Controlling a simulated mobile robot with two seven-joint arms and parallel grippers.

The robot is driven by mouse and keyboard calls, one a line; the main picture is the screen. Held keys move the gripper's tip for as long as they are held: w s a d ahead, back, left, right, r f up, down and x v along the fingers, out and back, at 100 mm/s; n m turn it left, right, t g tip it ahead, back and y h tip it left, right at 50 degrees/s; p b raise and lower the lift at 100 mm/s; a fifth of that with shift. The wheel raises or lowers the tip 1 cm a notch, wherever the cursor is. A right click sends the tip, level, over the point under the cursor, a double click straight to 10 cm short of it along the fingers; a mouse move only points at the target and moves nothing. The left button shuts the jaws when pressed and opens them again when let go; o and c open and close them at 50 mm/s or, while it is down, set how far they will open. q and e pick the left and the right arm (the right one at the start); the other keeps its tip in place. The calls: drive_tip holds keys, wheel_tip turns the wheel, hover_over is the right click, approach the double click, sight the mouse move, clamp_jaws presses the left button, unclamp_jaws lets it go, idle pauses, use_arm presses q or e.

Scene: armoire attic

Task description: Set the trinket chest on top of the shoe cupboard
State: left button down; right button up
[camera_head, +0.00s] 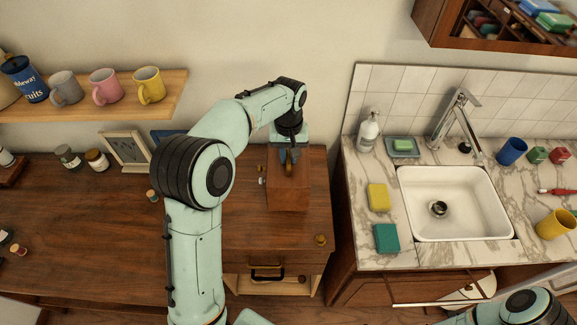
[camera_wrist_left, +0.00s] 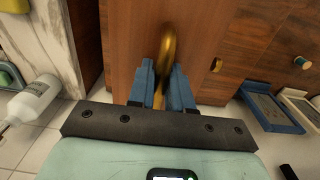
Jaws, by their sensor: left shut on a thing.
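The trinket chest (camera_head: 288,194) is a brown wooden box at the middle of the head view. It is over the top of the wooden shoe cupboard (camera_head: 240,220); I cannot tell whether it touches that top. My left gripper (camera_head: 289,158) is above the chest, shut on its curved brass handle. In the left wrist view the blue fingers of this gripper (camera_wrist_left: 161,88) stand on both sides of the brass handle, with the chest's wooden face (camera_wrist_left: 128,35) beyond them. My right gripper is not in view; only part of my right arm shows at the lower right.
A small brass-coloured item (camera_head: 320,240) lies near the cupboard's front right corner. To the right, past a gap, is a marble counter (camera_head: 367,225) with a sink (camera_head: 455,203). A picture frame (camera_head: 126,149) and jars (camera_head: 96,159) stand left. A mug shelf (camera_head: 120,105) hangs above.

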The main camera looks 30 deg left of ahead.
use_arm(q)
drive_tip(key=shift+f, duration=2.55)
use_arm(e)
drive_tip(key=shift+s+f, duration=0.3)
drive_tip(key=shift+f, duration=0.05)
use_arm(q)
drive_tip(key=shift+f, duration=0.15)
drive_tip(key=c, duration=1)
unclamp_jaws()
drive_tip(key=shift+c, duration=0.2)
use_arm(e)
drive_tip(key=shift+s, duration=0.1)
use_arm(q)
wheel_tip(320, 180, up, 11)
drive_tip(key=shift+r+p, duration=0.1)
drive_tip(key=shift+p, duration=0.4)
drive_tip(key=shift+r, duration=0.5)
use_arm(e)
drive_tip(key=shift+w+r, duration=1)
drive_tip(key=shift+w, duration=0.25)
